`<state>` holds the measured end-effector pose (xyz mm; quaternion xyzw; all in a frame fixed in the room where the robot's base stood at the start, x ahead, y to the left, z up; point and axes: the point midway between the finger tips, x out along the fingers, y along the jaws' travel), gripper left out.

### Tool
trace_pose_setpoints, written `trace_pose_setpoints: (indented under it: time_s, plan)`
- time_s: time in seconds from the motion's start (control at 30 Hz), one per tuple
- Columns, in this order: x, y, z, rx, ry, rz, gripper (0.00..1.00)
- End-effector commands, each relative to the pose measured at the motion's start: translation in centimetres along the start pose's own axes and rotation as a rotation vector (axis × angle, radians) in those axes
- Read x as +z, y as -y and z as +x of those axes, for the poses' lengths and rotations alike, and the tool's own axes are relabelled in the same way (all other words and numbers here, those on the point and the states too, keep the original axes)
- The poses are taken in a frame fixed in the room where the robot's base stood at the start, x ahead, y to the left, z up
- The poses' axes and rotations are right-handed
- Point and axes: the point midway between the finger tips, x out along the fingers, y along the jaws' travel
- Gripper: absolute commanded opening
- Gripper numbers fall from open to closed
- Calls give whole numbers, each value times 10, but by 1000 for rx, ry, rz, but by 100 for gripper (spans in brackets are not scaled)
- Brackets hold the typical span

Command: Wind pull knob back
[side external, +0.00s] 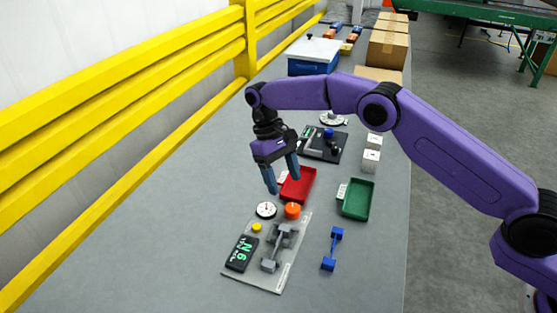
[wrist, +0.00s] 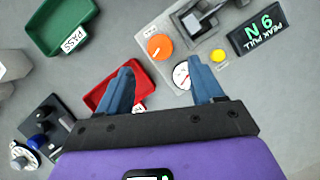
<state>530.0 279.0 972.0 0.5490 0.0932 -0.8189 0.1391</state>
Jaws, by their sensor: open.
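The orange knob (side external: 292,210) sits on the far end of a grey tester plate (side external: 277,283), next to a white round dial (side external: 266,210). It also shows in the wrist view (wrist: 159,47), with the dial (wrist: 181,75) partly behind a finger. The plate also carries a yellow button (side external: 257,227), grey clamp parts (side external: 270,265) and a dark display (side external: 242,253) with green characters, reading 6 N under a "peak pull" label. My gripper (side external: 283,185) is open and empty, pointing down above and beyond the knob, apart from it. In the wrist view my fingers (wrist: 160,72) are spread, with the knob ahead between them.
A red tray (side external: 308,176) lies just behind my fingers, a green tray (side external: 358,198) to its right. A blue bar-shaped piece (side external: 332,250) lies right of the plate. A dark fixture (side external: 323,143) and white blocks (side external: 371,160) stand farther back. A yellow rail (side external: 130,105) runs along the left.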

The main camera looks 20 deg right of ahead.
Motion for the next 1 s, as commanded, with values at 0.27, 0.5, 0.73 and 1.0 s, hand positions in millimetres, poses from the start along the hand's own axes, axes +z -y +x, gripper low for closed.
trace_pose_setpoints:
  time_s: [0.27, 0.5, 0.73, 1.0]
  plan:
    - [-2, 0, -25, 0, -1, 0, 67]
    - [-2, 0, -38, 0, -1, 1, 67]
    - [-1, 0, -44, 0, 0, 0, 67]
    - [0, -1, -45, 0, 1, 1, 67]
